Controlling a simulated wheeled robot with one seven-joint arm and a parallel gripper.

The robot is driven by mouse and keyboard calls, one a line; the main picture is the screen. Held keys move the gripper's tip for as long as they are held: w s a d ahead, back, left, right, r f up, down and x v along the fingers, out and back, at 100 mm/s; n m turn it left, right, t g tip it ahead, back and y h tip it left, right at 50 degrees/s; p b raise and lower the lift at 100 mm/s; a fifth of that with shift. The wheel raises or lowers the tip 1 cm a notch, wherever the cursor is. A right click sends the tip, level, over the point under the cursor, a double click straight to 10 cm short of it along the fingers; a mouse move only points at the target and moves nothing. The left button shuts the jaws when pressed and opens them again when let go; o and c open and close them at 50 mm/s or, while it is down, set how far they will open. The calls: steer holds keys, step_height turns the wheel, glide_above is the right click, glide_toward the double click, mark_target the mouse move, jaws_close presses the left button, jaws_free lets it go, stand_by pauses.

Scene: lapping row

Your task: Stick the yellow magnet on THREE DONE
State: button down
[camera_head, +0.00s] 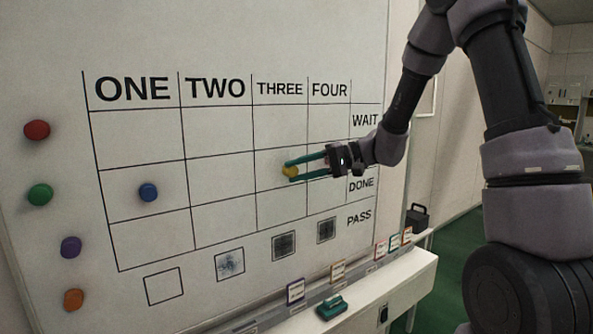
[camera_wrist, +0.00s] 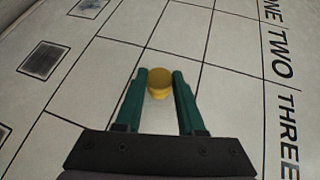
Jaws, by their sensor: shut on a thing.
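The yellow magnet (camera_head: 290,171) is held between the green fingertips of my gripper (camera_head: 294,168). It appears over the THREE column in the DONE row of the whiteboard grid (camera_head: 220,130). In the wrist view the yellow magnet (camera_wrist: 160,84) sits between the two fingers of my gripper (camera_wrist: 162,80), with the THREE label (camera_wrist: 288,135) at the right. The magnet is at or very close to the board; I cannot tell whether it touches. The DONE label (camera_head: 361,187) stands right of the grid, partly below my gripper.
A blue magnet (camera_head: 148,192) is in ONE DONE. Red (camera_head: 37,130), green (camera_head: 40,194), purple (camera_head: 71,247) and orange (camera_head: 74,299) magnets line the board's left side. A ledge (camera_head: 390,270) below carries small cards and a teal eraser-like block (camera_head: 331,307).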

mark_target(293, 207)
steer(key=shift+s+d, duration=0.25)
steer(key=shift+s, duration=0.1)
steer(key=shift+s+d, duration=0.55)
steer(key=shift+s, duration=0.25)
steer(key=shift+s+d, duration=0.5)
steer(key=shift+s, duration=0.3)
steer(key=shift+s+d, duration=0.55)
steer(key=shift+s, duration=0.25)
step_height(293, 207, down, 11)
steer(key=shift+w+a, duration=0.85)
steer(key=shift+w, duration=0.35)
steer(key=shift+w+a, duration=0.8)
steer(key=shift+w, duration=0.45)
steer(key=shift+w+a, duration=0.85)
steer(key=shift+w, duration=0.35)
steer(key=shift+c, duration=2.2)
jaws_free()
